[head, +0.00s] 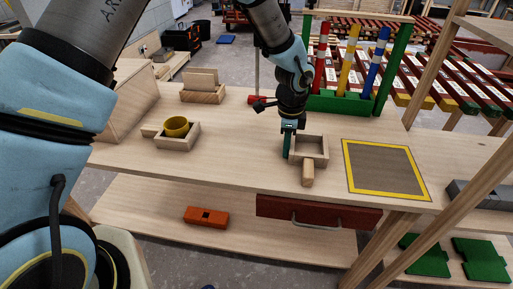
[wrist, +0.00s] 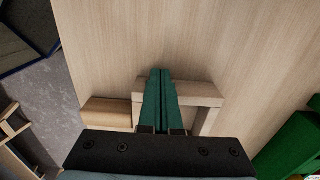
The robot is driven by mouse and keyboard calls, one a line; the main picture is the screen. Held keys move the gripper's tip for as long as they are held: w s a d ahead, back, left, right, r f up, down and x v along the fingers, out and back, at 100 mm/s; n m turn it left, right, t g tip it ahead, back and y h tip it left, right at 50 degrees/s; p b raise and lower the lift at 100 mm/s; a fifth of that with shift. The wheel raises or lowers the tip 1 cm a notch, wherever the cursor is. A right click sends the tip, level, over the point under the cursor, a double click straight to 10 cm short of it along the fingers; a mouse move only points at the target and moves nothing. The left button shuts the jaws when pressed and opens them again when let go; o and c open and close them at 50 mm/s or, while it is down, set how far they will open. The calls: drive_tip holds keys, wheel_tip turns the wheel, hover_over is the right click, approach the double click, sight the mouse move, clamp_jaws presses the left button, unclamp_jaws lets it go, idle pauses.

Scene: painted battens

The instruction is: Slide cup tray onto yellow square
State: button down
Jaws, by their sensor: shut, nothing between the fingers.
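A yellow cup (head: 176,126) sits in a small wooden tray (head: 191,142) with a handle, on the left of the tabletop. A second wooden tray (head: 325,150), empty and with a handle (head: 308,173) toward the front edge, stands mid-table; part of its wall also shows in the wrist view (wrist: 207,92). The yellow square (head: 405,194) is an outline around a grey patch, right of the empty tray and apart from it. My gripper (head: 287,155) is shut and empty, pointing down at the empty tray's left wall. I cannot tell whether it touches.
A green rack (head: 340,103) with red, yellow and blue posts stands behind the empty tray. A wooden holder (head: 203,95) is at the back left. Table between the two trays is clear. A wooden upright (head: 450,210) stands at the front right. An orange block (head: 206,216) lies on the lower shelf.

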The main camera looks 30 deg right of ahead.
sight(360, 165)
drive_tip(key=s+d+b, duration=0.1)
drive_tip(key=s+d, duration=0.6)
drive_tip(key=d, duration=0.1)
drive_tip(key=s+d+b, duration=0.1)
drive_tip(key=s+d, duration=0.6)
drive_tip(key=shift+s+d+b, duration=0.35)
drive_tip(key=shift+d+b, duration=0.05)
